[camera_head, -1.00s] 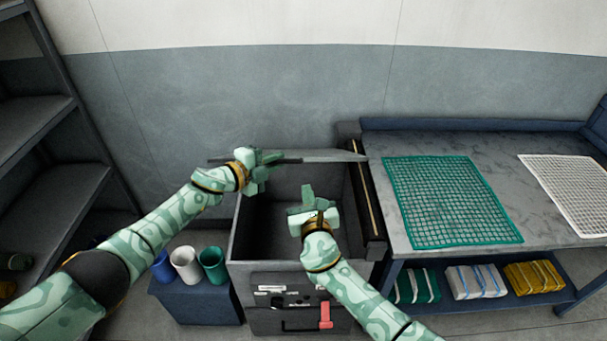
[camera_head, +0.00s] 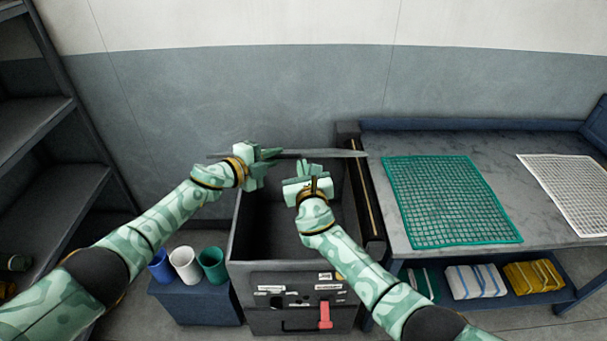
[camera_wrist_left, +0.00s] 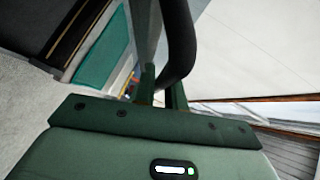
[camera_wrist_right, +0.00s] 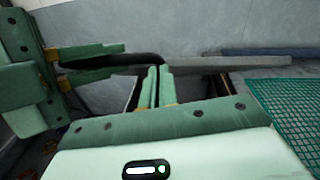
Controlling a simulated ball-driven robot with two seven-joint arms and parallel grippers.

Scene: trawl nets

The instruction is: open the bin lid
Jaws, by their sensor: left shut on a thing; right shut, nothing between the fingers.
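The grey bin (camera_head: 268,318) stands in the middle of the head view with its dark inside showing. Its lid (camera_head: 338,154) is raised and shows nearly edge-on above the rear of the opening. My left gripper (camera_head: 264,157) is shut on the lid's dark handle; the curved handle (camera_wrist_left: 180,45) shows in the left wrist view. My right gripper (camera_head: 309,174) is shut and empty, just in front of the lid. In the right wrist view its closed fingers (camera_wrist_right: 158,88) are close to the handle (camera_wrist_right: 120,61); I cannot tell whether they touch it.
A workbench (camera_head: 375,150) with a green net (camera_head: 450,200) and a white net (camera_head: 570,190) stands right of the bin. Blue, white and green cups (camera_head: 184,264) stand on a low blue box (camera_head: 200,303) to the left. Dark shelves (camera_head: 60,200) stand far left.

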